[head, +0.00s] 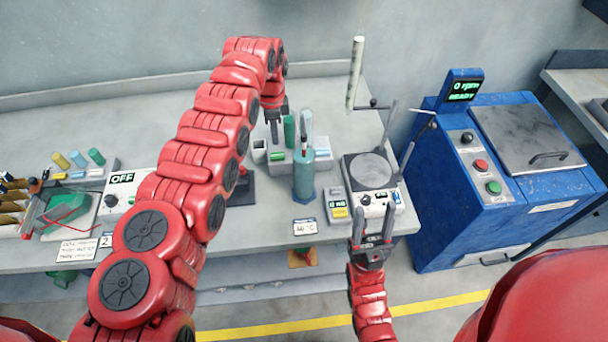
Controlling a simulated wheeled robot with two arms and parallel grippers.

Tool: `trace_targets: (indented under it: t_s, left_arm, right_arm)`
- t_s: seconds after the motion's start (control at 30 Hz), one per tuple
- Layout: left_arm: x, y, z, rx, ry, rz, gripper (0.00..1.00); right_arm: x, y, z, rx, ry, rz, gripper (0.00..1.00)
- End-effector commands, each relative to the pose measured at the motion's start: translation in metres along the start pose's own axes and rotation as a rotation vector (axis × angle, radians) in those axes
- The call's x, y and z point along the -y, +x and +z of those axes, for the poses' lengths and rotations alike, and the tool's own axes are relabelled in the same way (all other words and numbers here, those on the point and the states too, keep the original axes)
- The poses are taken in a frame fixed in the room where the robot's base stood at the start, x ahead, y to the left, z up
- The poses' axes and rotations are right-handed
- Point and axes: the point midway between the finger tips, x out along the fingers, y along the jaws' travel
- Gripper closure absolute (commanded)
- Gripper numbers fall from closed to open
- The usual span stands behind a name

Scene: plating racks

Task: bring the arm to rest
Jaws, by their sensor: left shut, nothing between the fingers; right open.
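My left arm (205,130) comes in from the left and arches high over the bench. Its forearm bends down at the back, and my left gripper (273,128) points down, shut and empty, just above or behind the small rack (290,165); I cannot tell whether it touches anything. My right gripper (373,225) is open and empty. It stands upright at the bench's front edge, in front of the hotplate device (372,170), with its fingers overlapping the device's front panel in the picture.
A blue-grey bottle (304,180) stands beside the rack, which holds green and grey tubes. A clamp stand with a pale rod (354,75) rises by the hotplate. A blue centrifuge (480,225) reading READY stands right. An OFF device (120,190) sits left. The bench's back left is bare.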

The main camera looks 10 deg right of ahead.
Motion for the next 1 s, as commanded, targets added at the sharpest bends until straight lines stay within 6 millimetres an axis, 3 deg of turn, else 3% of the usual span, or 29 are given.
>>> trace_targets:
  t_s: [0.1,0.6,1.0]
  left_arm:
    - [0.001,-0.009,0.001,-0.001,-0.002,-0.002,1.0]
    - [0.0,-0.01,0.0,0.0,-0.001,0.0,1.0]
    - [0.0,-0.079,0.0,0.0,0.0,0.0,1.0]
  right_arm:
    - [0.0,0.003,0.0,0.0,0.0,0.0,0.48]
    - [0.0,0.004,-0.001,0.0,0.0,0.0,0.48]
    - [-0.004,0.071,-0.012,0.0,0.0,0.0,0.48]
